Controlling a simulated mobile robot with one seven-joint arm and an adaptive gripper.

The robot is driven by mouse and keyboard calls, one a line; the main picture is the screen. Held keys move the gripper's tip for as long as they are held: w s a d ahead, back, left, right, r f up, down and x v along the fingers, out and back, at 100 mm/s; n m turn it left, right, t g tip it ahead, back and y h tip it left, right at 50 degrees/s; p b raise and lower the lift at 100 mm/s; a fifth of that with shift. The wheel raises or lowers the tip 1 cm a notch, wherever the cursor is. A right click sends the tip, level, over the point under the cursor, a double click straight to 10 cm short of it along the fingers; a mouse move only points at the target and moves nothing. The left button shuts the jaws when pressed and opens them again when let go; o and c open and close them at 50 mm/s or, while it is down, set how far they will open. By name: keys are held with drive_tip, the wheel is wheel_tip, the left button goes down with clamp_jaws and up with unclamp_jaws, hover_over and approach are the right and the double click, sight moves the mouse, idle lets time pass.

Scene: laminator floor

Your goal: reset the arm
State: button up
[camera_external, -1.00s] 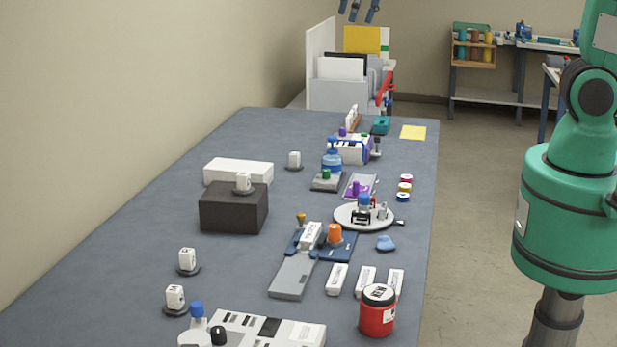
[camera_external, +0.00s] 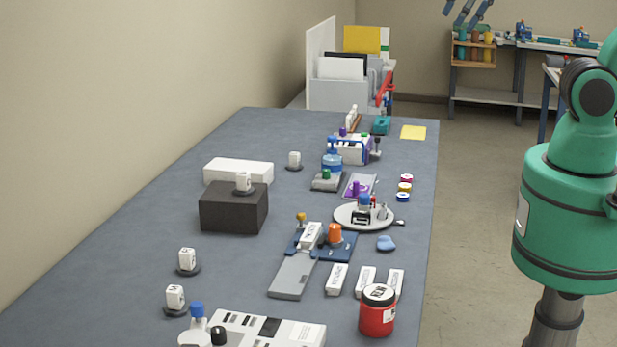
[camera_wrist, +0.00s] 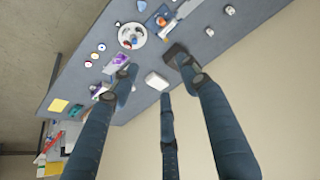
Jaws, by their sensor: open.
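My gripper (camera_external: 468,12) shows at the top edge of the external view, high above the floor and right of the far end of the table. Its blue fingers are spread, open and empty. In the wrist view my gripper (camera_wrist: 155,85) has its dark blue fingers apart with nothing between them. The work table (camera_external: 130,260) lies well beyond and below the fingertips, and it also shows tilted in the wrist view (camera_wrist: 85,75). My green arm stands at the right of the external view; its upper part is cut off by the frame.
The table carries a dark box (camera_external: 233,212), a white box (camera_external: 238,172), a round tray (camera_external: 345,222), a red jar (camera_external: 377,315) and several small items. A folder rack (camera_external: 335,95) stands behind it. A shelf bench (camera_external: 500,96) is at the back right. The air around my gripper is clear.

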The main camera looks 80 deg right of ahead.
drive_tip(key=shift+s+f, duration=0.35)
drive_tip(key=shift+s, duration=0.4)
wheel_tip(320, 180, down, 12)
drive_tip(key=b, duration=1.2)
